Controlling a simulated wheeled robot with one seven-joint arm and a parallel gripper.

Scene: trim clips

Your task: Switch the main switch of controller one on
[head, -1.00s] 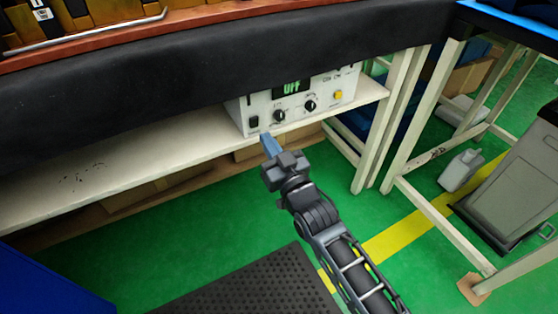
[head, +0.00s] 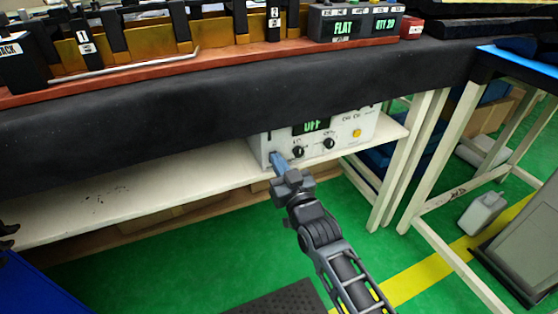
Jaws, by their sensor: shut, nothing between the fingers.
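The controller (head: 340,134) is a white box on the shelf under the bench, with a green display (head: 311,125) that reads OFF. Its front has two black knobs and a yellow button (head: 357,133). My gripper (head: 277,160) is shut and empty, its blue fingertips at the lower left of the controller's front. The fingertips cover the place where the black main switch sat in the earlier picture, so the switch is hidden. I cannot tell whether they touch it.
The dark bench edge (head: 200,107) overhangs the white shelf (head: 150,195). White bench legs (head: 408,160) stand to the right. A display unit (head: 355,22) reading FLAT sits on the bench top. A grey bottle (head: 483,212) stands on the green floor at right.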

